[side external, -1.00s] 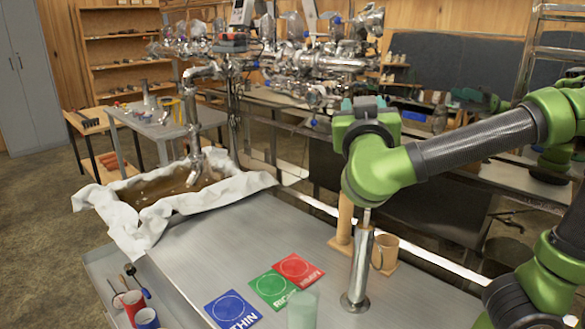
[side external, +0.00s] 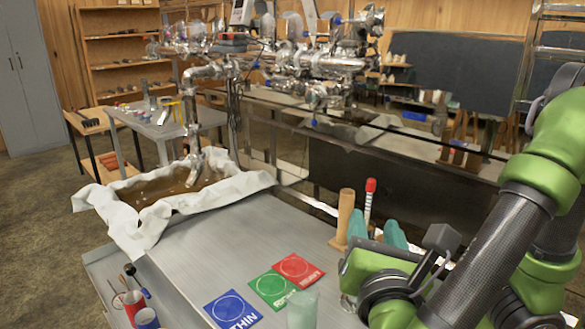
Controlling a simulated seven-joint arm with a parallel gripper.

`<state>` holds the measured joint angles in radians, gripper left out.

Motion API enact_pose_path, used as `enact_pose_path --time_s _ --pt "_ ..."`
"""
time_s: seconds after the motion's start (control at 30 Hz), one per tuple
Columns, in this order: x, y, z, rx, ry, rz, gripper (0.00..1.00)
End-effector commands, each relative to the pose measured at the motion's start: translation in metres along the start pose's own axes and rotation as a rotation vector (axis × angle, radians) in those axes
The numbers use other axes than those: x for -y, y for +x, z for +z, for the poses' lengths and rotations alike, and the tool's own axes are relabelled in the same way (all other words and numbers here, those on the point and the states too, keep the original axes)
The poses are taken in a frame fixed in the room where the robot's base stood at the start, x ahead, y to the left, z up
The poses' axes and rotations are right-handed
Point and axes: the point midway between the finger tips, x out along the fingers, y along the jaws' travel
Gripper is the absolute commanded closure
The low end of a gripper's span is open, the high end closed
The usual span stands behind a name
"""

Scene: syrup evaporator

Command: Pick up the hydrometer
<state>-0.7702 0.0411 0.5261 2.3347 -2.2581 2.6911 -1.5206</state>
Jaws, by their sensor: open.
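The hydrometer (side external: 369,202) stands upright, with a red tip and a pale marked stem. Its lower part is hidden behind my gripper and wrist. My gripper (side external: 377,232) is low over the right of the metal table, with its two teal fingers pointing up in the picture. The fingers are apart, and the stem shows between them in this view. I cannot tell whether they touch it or whether it lies truly between them in depth. The metal cup under the stem is almost wholly hidden by my wrist.
A wooden cylinder (side external: 345,215) stands close left of my gripper. Blue (side external: 232,310), green (side external: 270,288) and red (side external: 298,268) cards lie on the metal table (side external: 215,255). A translucent greenish cylinder (side external: 302,310) stands in front. A cloth-lined pan (side external: 140,222) is at left.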

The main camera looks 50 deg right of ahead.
Motion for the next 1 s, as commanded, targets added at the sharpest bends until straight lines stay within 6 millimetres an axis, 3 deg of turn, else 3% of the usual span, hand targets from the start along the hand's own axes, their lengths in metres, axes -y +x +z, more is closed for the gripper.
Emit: enact_pose_path --time_s 0.13,0.37,0.53,0.8,1.0 --pt "0.008 0.000 0.000 -0.003 -0.206 -0.038 0.55" --pt "0.010 0.009 0.001 -0.001 -0.300 -0.047 0.55" --pt "0.012 0.033 0.001 -0.005 -0.297 -0.050 0.55" --pt "0.015 0.087 0.001 -0.004 -0.297 -0.050 0.55" --pt "0.015 0.113 0.000 -0.005 -0.296 -0.046 0.55"
